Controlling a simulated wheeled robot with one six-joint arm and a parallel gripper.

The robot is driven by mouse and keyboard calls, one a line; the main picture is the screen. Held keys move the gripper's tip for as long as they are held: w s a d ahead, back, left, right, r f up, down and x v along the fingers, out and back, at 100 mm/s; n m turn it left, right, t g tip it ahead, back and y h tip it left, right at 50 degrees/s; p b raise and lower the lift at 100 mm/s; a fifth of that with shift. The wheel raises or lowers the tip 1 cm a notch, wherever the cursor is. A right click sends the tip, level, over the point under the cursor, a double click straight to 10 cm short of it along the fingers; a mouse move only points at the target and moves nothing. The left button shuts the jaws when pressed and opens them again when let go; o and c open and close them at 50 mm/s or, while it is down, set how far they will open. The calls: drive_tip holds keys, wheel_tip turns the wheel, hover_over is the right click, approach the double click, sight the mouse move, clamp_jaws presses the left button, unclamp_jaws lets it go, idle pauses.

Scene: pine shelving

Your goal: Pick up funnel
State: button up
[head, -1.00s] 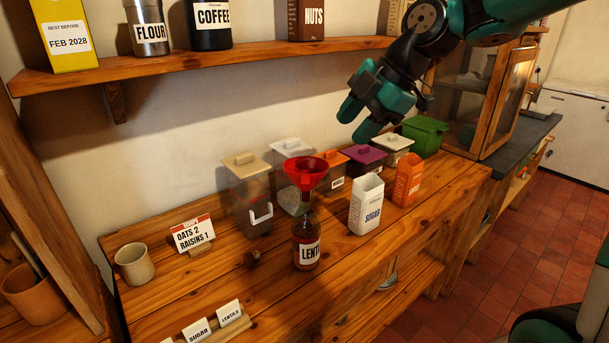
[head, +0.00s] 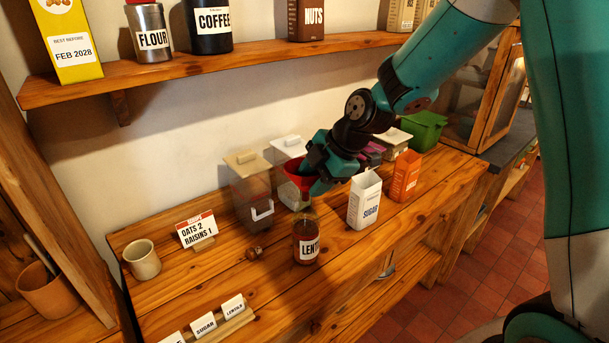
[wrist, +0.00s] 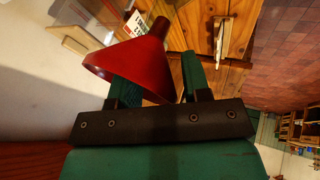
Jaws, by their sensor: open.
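A white SUGAR box (head: 365,200) and an orange box (head: 406,177) stand right of the bottle. Lidded canisters (head: 250,190) stand behind. A recipe card (head: 196,230) and a mug (head: 142,260) are at left. A shelf (head: 180,70) runs above. The counter's front middle is mostly clear.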

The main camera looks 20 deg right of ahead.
clamp_jaws()
drive_tip(key=shift+r, duration=0.15)
